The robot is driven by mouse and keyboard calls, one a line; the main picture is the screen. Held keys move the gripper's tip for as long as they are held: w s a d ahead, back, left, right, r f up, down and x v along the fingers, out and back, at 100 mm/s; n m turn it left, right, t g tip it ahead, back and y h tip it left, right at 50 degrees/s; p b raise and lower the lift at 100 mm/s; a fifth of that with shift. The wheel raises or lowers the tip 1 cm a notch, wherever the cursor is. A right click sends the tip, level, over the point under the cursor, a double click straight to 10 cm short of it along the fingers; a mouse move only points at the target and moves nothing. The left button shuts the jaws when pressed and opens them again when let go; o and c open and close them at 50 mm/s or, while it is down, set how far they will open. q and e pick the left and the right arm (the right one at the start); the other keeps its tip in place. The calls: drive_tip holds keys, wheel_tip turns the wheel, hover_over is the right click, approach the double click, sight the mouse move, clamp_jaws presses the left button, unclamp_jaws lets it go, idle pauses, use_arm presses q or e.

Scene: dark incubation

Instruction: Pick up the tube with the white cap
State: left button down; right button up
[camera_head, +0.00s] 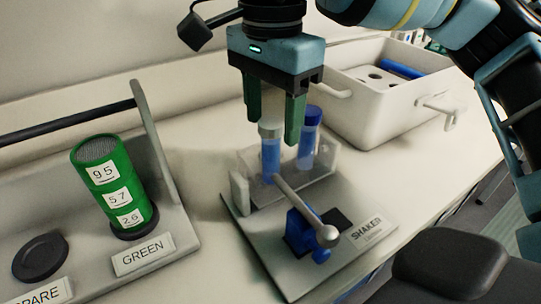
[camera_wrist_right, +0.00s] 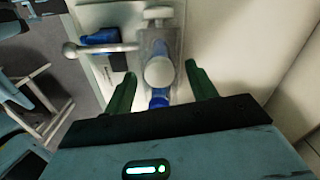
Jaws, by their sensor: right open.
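The tube with the white cap (camera_head: 270,158) stands upright in the shaker's holder, with blue content inside. Its pale round cap (camera_wrist_right: 159,72) shows from above in the right wrist view. A tube with a blue cap (camera_head: 309,136) stands beside it to the right in the same holder. My right gripper (camera_head: 273,130) is open, pointing down, with its green fingers around the white-cap level. In the wrist view the cap shows between the fingers (camera_wrist_right: 162,85); I cannot tell whether they touch it. My left gripper is not in view.
The shaker (camera_head: 345,252) has a ball-ended lever (camera_head: 310,213) and a blue part in front of the tubes. A green cylinder (camera_head: 112,185) stands in a rack at left, beside an empty "SPARE" spot. A white box (camera_head: 365,105) is behind at right. Bench between rack and shaker is clear.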

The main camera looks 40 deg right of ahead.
wheel_tip(320, 180, down, 2)
clamp_jaws()
idle(0.5)
wheel_tip(320, 180, up, 10)
drive_tip(key=shift+r+p, duration=0.1)
drive_tip(key=shift+p, duration=0.55)
